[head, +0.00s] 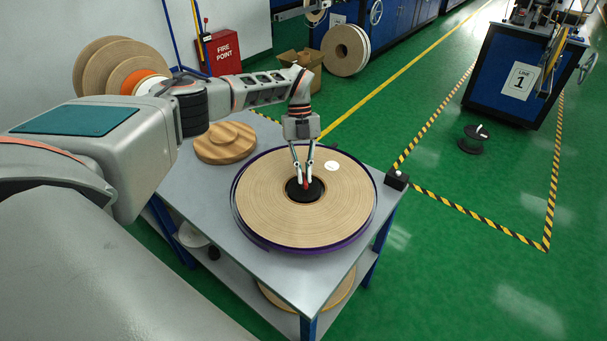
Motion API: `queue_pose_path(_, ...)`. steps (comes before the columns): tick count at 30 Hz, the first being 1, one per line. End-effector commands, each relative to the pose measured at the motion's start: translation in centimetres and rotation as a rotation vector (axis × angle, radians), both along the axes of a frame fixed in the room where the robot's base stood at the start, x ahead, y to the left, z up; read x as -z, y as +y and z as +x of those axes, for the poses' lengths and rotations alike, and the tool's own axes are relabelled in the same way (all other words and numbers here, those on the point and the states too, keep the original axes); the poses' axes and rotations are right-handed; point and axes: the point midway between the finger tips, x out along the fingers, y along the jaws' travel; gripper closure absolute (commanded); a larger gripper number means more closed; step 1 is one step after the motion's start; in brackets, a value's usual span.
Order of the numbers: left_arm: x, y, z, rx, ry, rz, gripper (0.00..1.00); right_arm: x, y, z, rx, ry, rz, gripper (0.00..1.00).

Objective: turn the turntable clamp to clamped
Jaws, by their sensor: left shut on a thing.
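The turntable with its large tan tape roll (345,208) sits on the grey table, with a purple rim (240,225) around the roll. The clamp is the black round hub (293,192) with a small red part (305,182) at the middle of the roll. My left gripper (305,183) points down over the hub, and its fingertips are shut on the red part. The fingers partly hide the red part, so I cannot read the clamp's position. My right gripper is not in view.
Stacked wooden discs (225,143) stand on the table's back left. A small black box (397,180) is at the table's right corner. A red fire point cabinet (222,54) stands behind. Green floor to the right is open, with striped tape (470,214) and a black spool (473,139).

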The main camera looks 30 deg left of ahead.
Motion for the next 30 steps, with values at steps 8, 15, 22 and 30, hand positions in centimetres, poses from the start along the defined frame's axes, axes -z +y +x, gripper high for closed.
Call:
queue_pose_path(8,0.0,-0.1,0.2,0.264,-0.002,0.003,1.00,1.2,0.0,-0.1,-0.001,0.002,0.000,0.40)
queue_pose_path(15,0.0,-0.3,0.3,0.487,-0.001,0.002,1.00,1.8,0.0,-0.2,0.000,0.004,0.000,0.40)
queue_pose_path(22,-0.1,-0.4,0.2,0.664,-0.001,0.000,1.00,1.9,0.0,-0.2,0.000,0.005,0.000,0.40)
queue_pose_path(30,-0.1,-0.5,0.2,0.796,-0.002,0.000,1.00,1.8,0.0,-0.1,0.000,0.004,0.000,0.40)
